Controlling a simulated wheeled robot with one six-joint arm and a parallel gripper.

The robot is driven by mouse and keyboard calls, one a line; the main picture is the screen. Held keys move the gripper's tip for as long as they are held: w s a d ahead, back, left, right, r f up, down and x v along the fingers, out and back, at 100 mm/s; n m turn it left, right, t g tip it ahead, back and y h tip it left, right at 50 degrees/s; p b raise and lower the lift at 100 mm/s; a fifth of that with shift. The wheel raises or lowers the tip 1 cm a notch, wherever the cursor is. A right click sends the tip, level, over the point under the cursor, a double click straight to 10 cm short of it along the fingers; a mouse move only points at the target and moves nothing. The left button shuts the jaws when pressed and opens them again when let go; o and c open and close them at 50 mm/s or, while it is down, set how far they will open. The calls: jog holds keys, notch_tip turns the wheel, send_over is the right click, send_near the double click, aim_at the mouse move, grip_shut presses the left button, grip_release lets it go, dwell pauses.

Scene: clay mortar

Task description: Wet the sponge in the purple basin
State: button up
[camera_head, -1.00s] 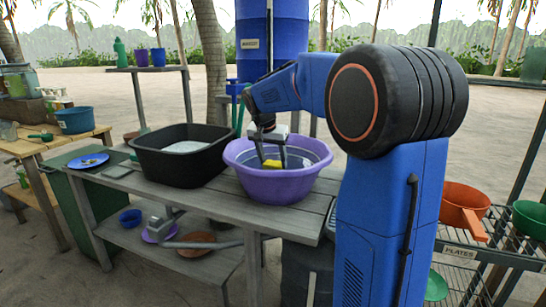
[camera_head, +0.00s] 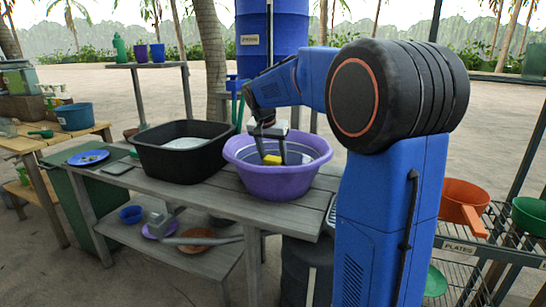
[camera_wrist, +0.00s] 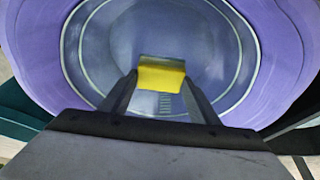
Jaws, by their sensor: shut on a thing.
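The purple basin (camera_head: 275,183) stands on the grey wooden table, and its bowl fills most of the wrist view (camera_wrist: 280,60). Its inside looks bluish grey with pale rings; I cannot tell the liquid level. My gripper (camera_head: 270,150) reaches down inside the rim of the basin. In the wrist view my gripper (camera_wrist: 160,88) is shut on the yellow sponge (camera_wrist: 160,76), which has a darker greyish strip along its far edge. The sponge also shows in the head view (camera_head: 272,160), between the fingers. I cannot tell whether it touches the water.
A black tub (camera_head: 180,165) stands just left of the basin on the table (camera_head: 212,200). A blue plate (camera_head: 88,158) lies farther left. A rack with an orange pan (camera_head: 462,203) is at the right. A blue barrel (camera_head: 290,35) stands behind.

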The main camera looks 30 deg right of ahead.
aim_at(273, 159)
notch_tip(273, 159, up, 11)
dwell(0.9)
jog(key=shift+r, duration=0.1)
dwell(0.7)
